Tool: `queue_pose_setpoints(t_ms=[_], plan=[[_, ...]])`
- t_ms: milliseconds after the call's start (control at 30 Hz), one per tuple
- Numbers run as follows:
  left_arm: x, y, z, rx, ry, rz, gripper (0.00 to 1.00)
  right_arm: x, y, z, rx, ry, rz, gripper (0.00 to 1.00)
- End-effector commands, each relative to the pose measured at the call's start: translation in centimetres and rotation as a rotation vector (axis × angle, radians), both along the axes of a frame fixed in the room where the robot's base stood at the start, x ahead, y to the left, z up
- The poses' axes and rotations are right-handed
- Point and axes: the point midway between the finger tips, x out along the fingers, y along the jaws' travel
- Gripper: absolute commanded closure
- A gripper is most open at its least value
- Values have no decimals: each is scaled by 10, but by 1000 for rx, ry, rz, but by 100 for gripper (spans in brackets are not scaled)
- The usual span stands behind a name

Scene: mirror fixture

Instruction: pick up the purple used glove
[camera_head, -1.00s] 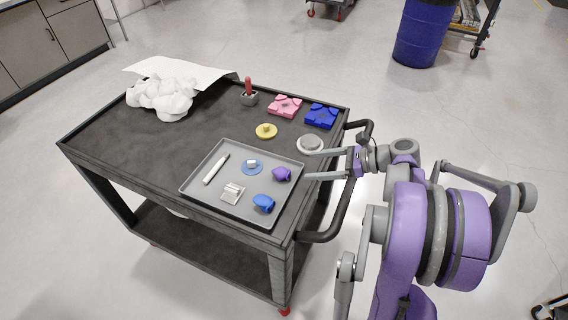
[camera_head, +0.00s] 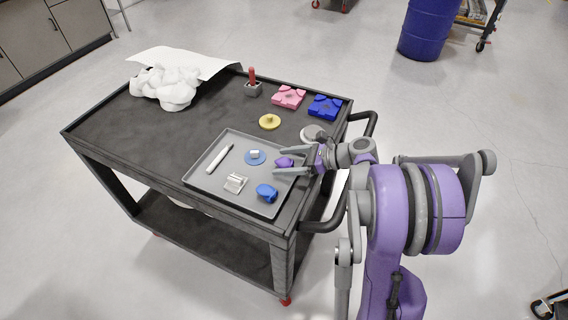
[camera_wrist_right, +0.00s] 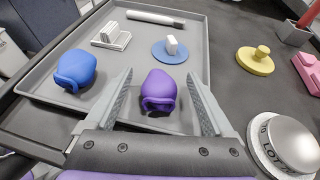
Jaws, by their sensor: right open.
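The purple used glove (camera_head: 284,162) is a small rounded bundle lying on the grey tray near its right edge. In the right wrist view the purple glove (camera_wrist_right: 159,91) lies between the two fingers. My right gripper (camera_head: 277,161) is open, with its fingers on either side of the glove and a visible gap to each finger in the right wrist view (camera_wrist_right: 160,88). I cannot tell how high the fingertips are above the tray. My left gripper is not in view.
A round silver-topped piece (camera_wrist_right: 291,140) stands close to the right finger. A yellow knobbed disc (camera_head: 269,122) lies beyond the tray.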

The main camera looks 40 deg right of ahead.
Motion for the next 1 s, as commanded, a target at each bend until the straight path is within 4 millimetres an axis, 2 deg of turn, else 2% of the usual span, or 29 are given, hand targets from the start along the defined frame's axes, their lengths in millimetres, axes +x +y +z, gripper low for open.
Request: queue_pose_setpoints(t_ms=[133, 167, 633, 867, 1000], plan=[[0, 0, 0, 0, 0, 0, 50, 0, 0, 0, 0, 0, -1, 12], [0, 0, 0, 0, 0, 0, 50, 0, 0, 0, 0, 0, -1, 16], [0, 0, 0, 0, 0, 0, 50, 0, -1, 0, 0, 0, -1, 100], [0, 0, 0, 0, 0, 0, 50, 0, -1, 2, 0, 0, -1, 100], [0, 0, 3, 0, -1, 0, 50, 0, -1, 17, -1, 0, -2, 100]])
